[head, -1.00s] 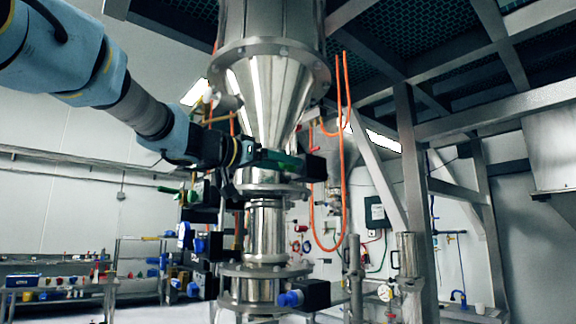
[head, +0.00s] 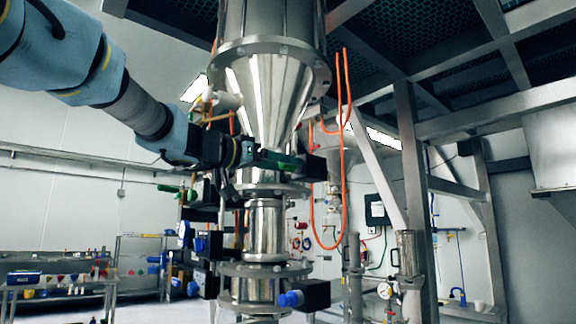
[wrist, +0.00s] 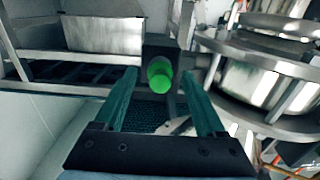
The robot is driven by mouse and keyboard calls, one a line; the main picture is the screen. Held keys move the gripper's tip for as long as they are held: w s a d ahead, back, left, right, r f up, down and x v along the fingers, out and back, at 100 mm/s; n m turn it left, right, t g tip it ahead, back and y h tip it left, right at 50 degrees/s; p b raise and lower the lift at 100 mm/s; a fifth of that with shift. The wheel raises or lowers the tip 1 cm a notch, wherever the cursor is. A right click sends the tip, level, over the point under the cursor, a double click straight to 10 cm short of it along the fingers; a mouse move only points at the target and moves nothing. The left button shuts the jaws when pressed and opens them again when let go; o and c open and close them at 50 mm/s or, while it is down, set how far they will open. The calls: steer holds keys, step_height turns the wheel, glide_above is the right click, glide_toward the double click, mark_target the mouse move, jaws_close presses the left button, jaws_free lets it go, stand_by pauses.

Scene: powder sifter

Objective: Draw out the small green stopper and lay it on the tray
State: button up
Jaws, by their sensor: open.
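The small green stopper (wrist: 161,76) is a bright green round knob, seen end-on at the upper middle of the wrist view. It sits against a dark block (wrist: 160,44), which also shows in the head view (head: 313,168) beside the steel column. My gripper (wrist: 160,82) is open, with one green finger on each side of the stopper. Gaps show between both fingers and the stopper. In the head view my gripper (head: 285,161) reaches across the column below the steel cone, and the stopper cannot be made out. I cannot identify the tray in either view.
The flanged steel column (head: 264,228) stands close to my gripper. Orange hoses (head: 342,190) hang to its right. A blue-knobbed dark block (head: 314,295) sticks out lower on the column. A bench (head: 60,280) with small coloured parts stands at the far left.

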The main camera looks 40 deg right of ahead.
steer(key=shift+p, duration=0.4)
jaws_close()
stand_by(0.6)
steer(key=shift+a, duration=0.1)
stand_by(0.3)
steer(key=shift+w+a+p, duration=0.2)
steer(key=shift+a+p, duration=0.15)
steer(key=shift+a, duration=2.55)
